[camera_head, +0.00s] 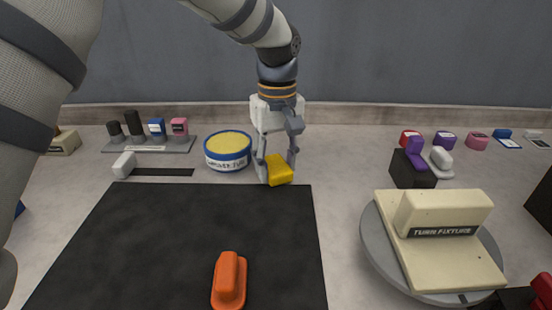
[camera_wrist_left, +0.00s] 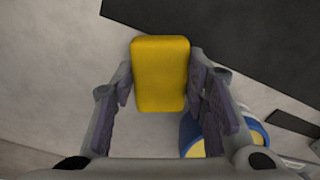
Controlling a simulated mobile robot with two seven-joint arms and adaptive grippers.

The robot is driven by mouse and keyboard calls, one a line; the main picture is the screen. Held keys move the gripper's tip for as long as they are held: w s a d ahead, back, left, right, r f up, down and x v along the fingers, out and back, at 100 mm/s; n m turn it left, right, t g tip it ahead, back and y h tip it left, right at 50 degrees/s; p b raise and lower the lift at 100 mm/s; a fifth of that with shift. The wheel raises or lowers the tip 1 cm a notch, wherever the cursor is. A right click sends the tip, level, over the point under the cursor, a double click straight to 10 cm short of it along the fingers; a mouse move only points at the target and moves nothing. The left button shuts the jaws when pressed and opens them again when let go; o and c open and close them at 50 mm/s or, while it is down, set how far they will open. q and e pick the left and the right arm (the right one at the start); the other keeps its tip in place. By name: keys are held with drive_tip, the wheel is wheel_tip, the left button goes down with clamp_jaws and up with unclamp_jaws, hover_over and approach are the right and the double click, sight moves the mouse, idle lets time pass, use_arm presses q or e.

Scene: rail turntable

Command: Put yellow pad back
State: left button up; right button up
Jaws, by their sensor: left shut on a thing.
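The yellow pad (camera_head: 279,171) is a small block at the back edge of the black mat (camera_head: 160,240). My left gripper (camera_head: 276,173) reaches down from above and is shut on it. In the left wrist view the yellow pad (camera_wrist_left: 160,74) sits between the two fingers of the left gripper (camera_wrist_left: 162,85). The gap between pad and tabletop is hard to judge. A blue round tub (camera_head: 228,152) with a yellow top stands just left of the gripper, and part of it shows in the left wrist view (camera_wrist_left: 207,138). My right gripper is not in view.
An orange block (camera_head: 229,280) lies on the front of the mat. A turntable (camera_head: 380,240) bears a cream fixture (camera_head: 444,240) at right. A grey rack (camera_head: 150,145) with several pads stands at back left. Small coloured pieces line the back right. The mat's middle is clear.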

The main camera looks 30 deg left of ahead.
sight(277, 165)
use_arm(q)
drive_tip(key=o, duration=1.1)
wheel_tip(277, 165, up, 13)
drive_tip(key=shift+f, duration=0.1)
